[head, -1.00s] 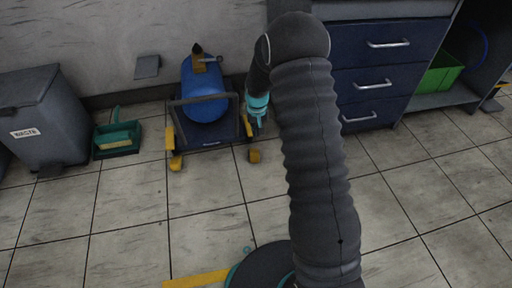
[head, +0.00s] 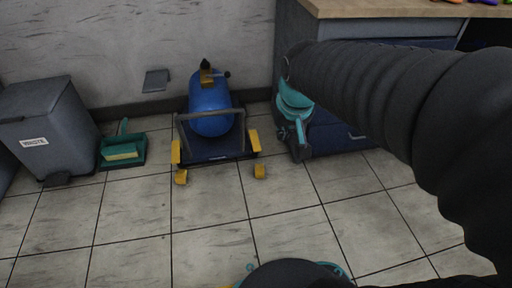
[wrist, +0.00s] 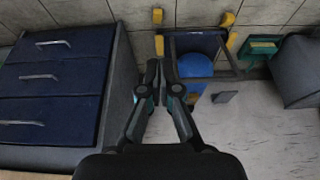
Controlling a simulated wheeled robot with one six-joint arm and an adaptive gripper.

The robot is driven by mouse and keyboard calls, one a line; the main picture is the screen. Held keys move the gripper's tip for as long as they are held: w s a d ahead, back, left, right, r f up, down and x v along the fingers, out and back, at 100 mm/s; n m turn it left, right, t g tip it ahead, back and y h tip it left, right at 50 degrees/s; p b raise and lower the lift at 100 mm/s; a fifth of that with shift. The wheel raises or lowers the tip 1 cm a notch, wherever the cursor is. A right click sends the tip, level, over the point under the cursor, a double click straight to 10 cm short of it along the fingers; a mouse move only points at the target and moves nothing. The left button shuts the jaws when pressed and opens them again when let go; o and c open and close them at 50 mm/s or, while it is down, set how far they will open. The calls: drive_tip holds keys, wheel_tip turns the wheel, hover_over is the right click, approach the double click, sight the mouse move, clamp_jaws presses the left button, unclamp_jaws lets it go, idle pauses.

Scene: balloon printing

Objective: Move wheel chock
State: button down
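Two small yellow blocks sit on the floor at the front of the gas-cylinder cart in the head view, one at the left (head: 182,176) and one at the right (head: 260,171). I cannot tell for sure whether these are wheel chocks or the cart's feet. The cart (head: 215,156) has a dark base with yellow corner pieces and carries a blue cylinder (head: 210,108). My gripper (head: 301,150) hangs to the right of the cart, in front of the cabinet. In the wrist view my gripper (wrist: 160,72) has its fingertips nearly together, with nothing seen between them.
A blue drawer cabinet (wrist: 55,85) stands close beside my gripper. A grey waste bin (head: 45,130) and a green dustpan (head: 122,152) are left of the cart. A grey plate (head: 156,80) is on the wall.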

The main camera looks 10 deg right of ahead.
drive_tip(key=s+r+t, duration=0.1)
drive_tip(key=s, duration=1.1)
drive_tip(key=shift+r, duration=0.15)
drive_tip(key=shift+s, duration=0.1)
